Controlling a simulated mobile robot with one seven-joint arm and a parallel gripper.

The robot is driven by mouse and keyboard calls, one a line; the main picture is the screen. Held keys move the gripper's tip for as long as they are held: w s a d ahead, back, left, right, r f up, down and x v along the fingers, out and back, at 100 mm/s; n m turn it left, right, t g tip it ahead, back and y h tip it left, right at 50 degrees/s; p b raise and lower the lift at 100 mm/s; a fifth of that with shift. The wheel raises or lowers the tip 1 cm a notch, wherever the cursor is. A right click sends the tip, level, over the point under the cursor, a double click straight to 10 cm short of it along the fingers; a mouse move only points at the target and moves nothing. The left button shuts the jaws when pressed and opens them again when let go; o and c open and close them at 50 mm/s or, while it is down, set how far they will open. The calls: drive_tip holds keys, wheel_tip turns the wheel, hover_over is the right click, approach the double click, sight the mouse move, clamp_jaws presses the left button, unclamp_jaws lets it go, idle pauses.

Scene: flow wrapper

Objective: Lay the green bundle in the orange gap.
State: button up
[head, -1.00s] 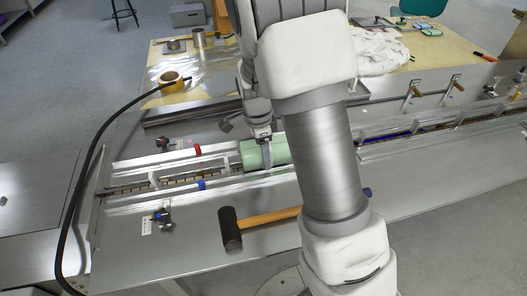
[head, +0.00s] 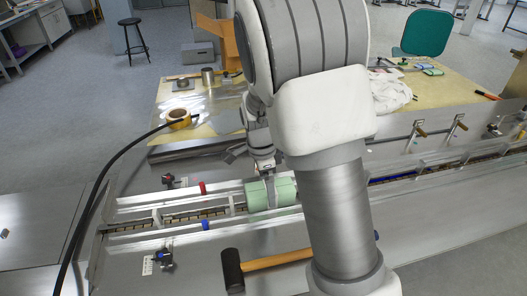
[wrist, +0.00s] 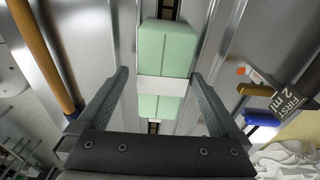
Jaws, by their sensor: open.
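The green bundle (wrist: 166,50) is a pair of pale green blocks with a white band around the middle. It lies in the channel between the rails; it also shows in the head view (head: 257,196). My gripper (wrist: 159,74) is open, with one finger on each side of the bundle near its band. Whether either finger touches it I cannot tell. In the head view my gripper (head: 264,170) is over the bundle, partly behind my arm. I cannot make out an orange gap; a small orange dot (wrist: 240,71) shows beside the rail in the wrist view.
A red marker (head: 203,188) and a blue marker (head: 205,225) sit on the rails left of the bundle. A mallet (head: 233,270) lies on the near deck. A black cable (head: 98,180) arches at the left. My arm hides part of the channel.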

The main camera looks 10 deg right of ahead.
wheel_tip(320, 180, up, 14)
drive_tip(key=a+p, duration=0.1)
drive_tip(key=shift+w+r+p, duration=0.15)
drive_tip(key=shift+w+p, duration=0.05)
drive_tip(key=shift+p, duration=0.2)
drive_tip(key=shift+a, duration=0.1)
drive_tip(key=s+d+r+n+t, duration=0.1)
drive_tip(key=s+r+n+t, duration=0.2)
drive_tip(key=s+n, duration=0.6)
drive_tip(key=s+d+r+n+t+y+p, duration=0.1)
drive_tip(key=s+r+n+t, duration=0.1)
drive_tip(key=s+r+n, duration=0.4)
drive_tip(key=s+n, duration=0.2)
drive_tip(key=s, duration=0.3)
drive_tip(key=shift+s+n+t, duration=0.35)
drive_tip(key=shift+n+t, duration=0.05)
